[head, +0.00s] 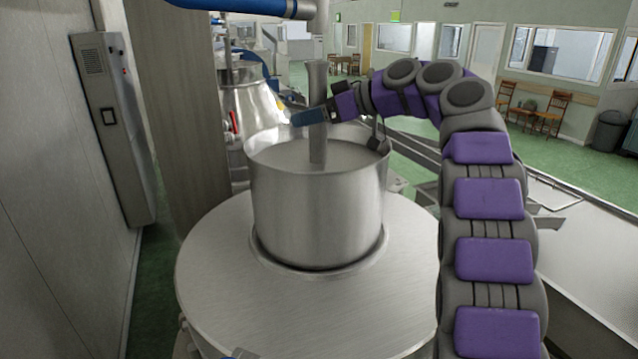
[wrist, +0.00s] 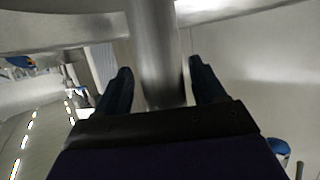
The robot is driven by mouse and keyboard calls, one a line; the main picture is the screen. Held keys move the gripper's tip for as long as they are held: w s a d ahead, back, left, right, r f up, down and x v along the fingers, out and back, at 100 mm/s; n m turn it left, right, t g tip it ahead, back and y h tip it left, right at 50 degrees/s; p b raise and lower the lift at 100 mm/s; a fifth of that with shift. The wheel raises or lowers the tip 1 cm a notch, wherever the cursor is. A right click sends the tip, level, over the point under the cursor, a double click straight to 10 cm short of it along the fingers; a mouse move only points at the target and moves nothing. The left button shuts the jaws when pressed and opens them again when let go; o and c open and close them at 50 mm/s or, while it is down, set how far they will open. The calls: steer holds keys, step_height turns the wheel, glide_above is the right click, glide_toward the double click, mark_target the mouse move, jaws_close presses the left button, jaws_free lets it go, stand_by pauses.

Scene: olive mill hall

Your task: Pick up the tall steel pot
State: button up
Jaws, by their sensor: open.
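The tall steel pot (head: 315,215) stands upright on a round steel top in the head view. A grey upright bar (head: 318,85) rises from inside it, well above the rim. My gripper (head: 308,117) is above the pot opening, at the bar. In the wrist view the bar (wrist: 155,40) lies between the two dark fingers of my gripper (wrist: 160,72). The fingers are open, one on each side, with a visible gap at the right finger. Whether the left finger touches the bar is unclear.
The round steel top (head: 225,285) leaves a bare rim around the pot. A grey wall cabinet (head: 115,130) is at left, and a steel vessel (head: 250,105) stands behind the pot. A steel surface (head: 585,250) lies at right. Chairs (head: 553,115) are far back.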

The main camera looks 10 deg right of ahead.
steer(key=shift+a, duration=0.35)
steer(key=shift+d+f, duration=0.1)
jaws_close()
stand_by(0.6)
